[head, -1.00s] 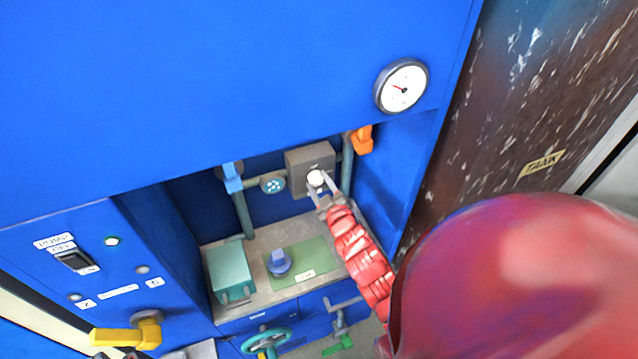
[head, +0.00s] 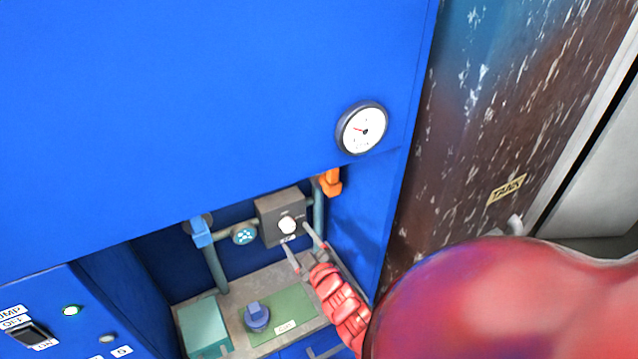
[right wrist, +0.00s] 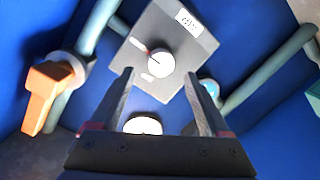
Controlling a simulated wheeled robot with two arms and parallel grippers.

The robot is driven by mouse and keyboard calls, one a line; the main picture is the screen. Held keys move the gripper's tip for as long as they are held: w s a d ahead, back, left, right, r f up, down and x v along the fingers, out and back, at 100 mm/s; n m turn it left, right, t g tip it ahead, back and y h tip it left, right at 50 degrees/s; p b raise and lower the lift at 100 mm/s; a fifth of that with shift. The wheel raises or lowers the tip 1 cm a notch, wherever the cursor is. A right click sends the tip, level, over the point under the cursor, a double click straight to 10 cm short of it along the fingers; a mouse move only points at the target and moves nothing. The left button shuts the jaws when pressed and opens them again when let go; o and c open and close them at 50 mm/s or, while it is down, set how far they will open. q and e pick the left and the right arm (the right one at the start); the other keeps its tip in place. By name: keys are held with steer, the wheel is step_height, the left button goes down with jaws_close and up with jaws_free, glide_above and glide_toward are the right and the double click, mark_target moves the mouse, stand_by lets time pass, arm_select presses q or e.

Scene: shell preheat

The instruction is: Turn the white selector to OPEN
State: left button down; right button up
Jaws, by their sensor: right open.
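The white selector (head: 287,225) is a round knob on the front of a grey box (head: 268,232) in the blue recess. In the right wrist view the selector (right wrist: 160,62) has a dark line pointing up and left. Small marks sit beside it and a white label (right wrist: 189,21) is at the box's far edge; I cannot read them. My right gripper (head: 297,239) is open and empty, its fingertips spread just short of the selector and apart from it. The fingers also show in the right wrist view (right wrist: 158,74). My left gripper is not in view.
An orange handle (head: 330,182) is close to the right of the box, and a blue handle (head: 201,232) is to its left on a pipe. A blue knob (head: 257,317) stands on the green plate below. A gauge (head: 362,128) is on the panel above.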

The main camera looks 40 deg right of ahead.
steer(key=p+v, duration=0.1)
steer(key=v, duration=1.2)
steer(key=shift+p, duration=0.4)
